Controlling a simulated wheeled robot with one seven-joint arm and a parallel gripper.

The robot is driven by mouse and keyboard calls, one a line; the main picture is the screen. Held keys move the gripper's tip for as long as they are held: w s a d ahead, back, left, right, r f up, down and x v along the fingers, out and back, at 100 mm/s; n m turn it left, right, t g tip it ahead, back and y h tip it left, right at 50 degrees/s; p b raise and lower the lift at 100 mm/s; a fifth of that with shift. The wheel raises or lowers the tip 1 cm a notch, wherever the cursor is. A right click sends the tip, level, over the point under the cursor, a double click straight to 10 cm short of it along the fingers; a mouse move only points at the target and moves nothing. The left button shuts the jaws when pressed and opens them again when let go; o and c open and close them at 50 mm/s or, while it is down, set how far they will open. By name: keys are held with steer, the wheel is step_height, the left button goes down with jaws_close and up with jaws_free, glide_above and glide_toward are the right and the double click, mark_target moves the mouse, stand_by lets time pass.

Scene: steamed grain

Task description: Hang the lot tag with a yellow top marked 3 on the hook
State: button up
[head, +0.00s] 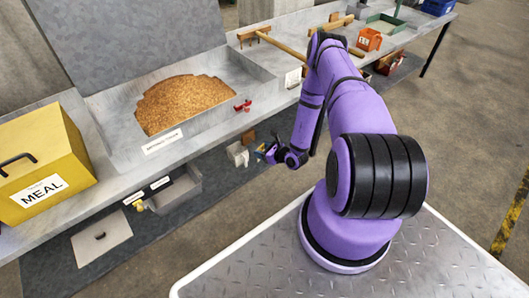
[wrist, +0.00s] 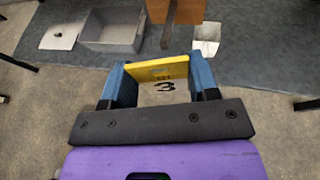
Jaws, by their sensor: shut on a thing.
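The lot tag (wrist: 158,72), with a yellow top edge and a pale face marked 3, is between the blue fingers of my gripper (wrist: 160,80) in the wrist view. My gripper is shut on it. In the head view my gripper (head: 266,152) is in front of the bench, low beside its front edge, and the tag is too small there to make out. A brown block (wrist: 187,10) with a narrow grey metal strip (wrist: 168,30) shows ahead of the tag in the wrist view. I cannot tell whether this strip is the hook.
The bench carries a tray of grain (head: 182,103), a yellow MEAL box (head: 45,152) and a small red fitting (head: 242,106). A small white container (head: 237,153) is near my gripper. The floor at right is clear.

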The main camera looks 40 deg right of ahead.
steer(key=shift+w+a+f, duration=0.1)
steer(key=shift+w, duration=2.3)
steer(key=shift+w+f, duration=0.15)
steer(key=shift+w, duration=0.4)
steer(key=shift+w, duration=0.2)
steer(key=o, duration=0.9)
steer(key=shift+r, duration=0.2)
steer(key=shift+o, duration=0.3)
steer(key=shift+w, duration=0.1)
glide_toward(254, 142)
steer(key=shift+s+f, duration=0.2)
steer(key=shift+s, duration=0.2)
